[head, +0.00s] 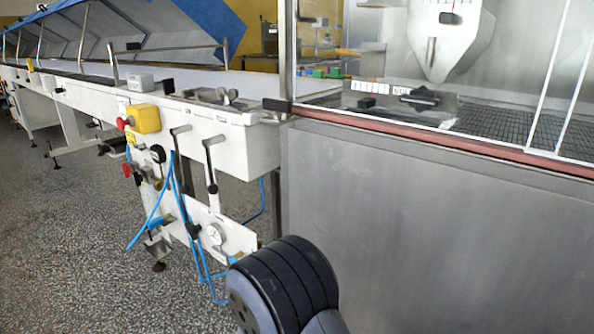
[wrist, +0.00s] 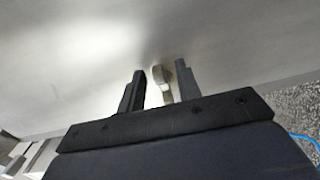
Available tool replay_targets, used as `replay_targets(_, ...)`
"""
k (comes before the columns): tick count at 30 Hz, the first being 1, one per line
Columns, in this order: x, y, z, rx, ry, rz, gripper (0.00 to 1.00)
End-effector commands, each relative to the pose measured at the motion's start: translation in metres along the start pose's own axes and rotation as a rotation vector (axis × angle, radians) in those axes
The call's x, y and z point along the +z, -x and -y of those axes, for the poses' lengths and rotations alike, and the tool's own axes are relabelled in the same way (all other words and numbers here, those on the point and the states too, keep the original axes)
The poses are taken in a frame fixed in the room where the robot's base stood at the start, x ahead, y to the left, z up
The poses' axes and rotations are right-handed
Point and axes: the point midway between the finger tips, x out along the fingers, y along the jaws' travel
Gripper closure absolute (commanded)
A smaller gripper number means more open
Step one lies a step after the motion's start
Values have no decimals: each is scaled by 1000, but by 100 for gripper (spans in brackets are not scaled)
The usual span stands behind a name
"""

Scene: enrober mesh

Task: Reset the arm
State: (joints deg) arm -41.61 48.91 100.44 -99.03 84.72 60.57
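My gripper (wrist: 160,68) shows in the wrist view. Its two dark fingers stand apart, pointing at a plain grey metal surface. A small pale, shiny piece (wrist: 160,83) shows between the fingers, nearer the right one. A gap shows between it and the left finger. I cannot tell what it is or whether it touches the right finger. In the head view my gripper is out of sight. Only a dark, rounded part of my arm (head: 285,288) shows at the bottom.
A large steel cabinet (head: 420,235) with a mesh bed (head: 505,125) stands close on the right. A white conveyor (head: 243,148) with levers, a yellow switch box (head: 145,118) and blue hoses (head: 180,200) runs left. Speckled floor (head: 70,240) is clear at lower left.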

Motion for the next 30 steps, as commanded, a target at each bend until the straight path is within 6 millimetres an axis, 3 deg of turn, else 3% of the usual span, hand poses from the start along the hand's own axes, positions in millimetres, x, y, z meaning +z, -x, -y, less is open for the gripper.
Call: replay_targets(30,-3,2,-11,0,490,-1,67)
